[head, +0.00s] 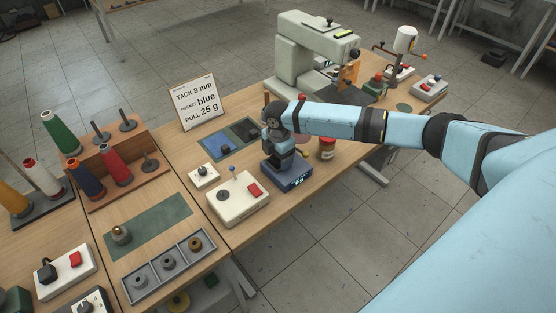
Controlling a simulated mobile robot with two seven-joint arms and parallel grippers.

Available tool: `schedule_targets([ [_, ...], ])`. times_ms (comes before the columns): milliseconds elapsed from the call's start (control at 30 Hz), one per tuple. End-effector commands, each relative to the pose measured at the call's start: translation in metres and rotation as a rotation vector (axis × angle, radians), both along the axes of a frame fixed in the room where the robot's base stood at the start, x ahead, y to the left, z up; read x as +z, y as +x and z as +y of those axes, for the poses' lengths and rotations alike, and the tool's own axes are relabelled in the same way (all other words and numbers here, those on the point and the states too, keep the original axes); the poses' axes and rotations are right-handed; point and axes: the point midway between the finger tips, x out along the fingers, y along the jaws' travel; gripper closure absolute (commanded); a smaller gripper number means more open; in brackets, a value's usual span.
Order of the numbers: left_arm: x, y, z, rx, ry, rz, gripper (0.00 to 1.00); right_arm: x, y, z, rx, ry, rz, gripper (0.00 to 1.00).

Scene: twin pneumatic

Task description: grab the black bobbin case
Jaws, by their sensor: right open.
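My right arm reaches in from the right and bends down at the wrist. My right gripper (287,163) is open, low over a blue device with a lit display (292,181). My wrist and the gripper cover part of that device. I cannot clearly make out a black bobbin case. A small dark piece (225,149) lies on the blue mat (212,151), left of the gripper. A grey tray (154,289) holds round bobbin-like parts: two grey and one brown. My left gripper is out of view.
A white box with a red button (238,200) stands just left of the blue device. A red jar (327,150) is close on its right. The green mat (160,222) is mostly clear.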

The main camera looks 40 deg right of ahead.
Motion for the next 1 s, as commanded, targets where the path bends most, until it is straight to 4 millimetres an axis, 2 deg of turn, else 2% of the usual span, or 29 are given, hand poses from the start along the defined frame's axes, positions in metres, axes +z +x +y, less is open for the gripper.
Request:
schedule_targets([
  [133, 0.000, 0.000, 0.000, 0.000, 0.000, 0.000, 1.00, 0.000, 0.000, 0.000, 0.000, 0.000, -0.001, 0.26],
  [167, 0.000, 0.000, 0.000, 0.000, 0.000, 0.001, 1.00, 0.001, 0.000, 0.000, 0.000, 0.000, -0.001, 0.30],
  [400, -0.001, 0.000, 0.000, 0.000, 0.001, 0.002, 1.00, 0.001, 0.000, 0.000, 0.000, 0.000, -0.001, 0.83],
  [767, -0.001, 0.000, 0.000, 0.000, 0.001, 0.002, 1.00, 0.006, 0.001, 0.000, 0.000, 0.001, -0.002, 0.83],
  [867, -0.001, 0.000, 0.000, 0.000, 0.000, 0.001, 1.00, 0.015, 0.001, 0.000, 0.001, 0.001, -0.002, 0.83],
  [1000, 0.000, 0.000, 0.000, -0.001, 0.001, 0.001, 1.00, 0.038, 0.001, 0.000, 0.002, 0.001, -0.005, 0.83],
])
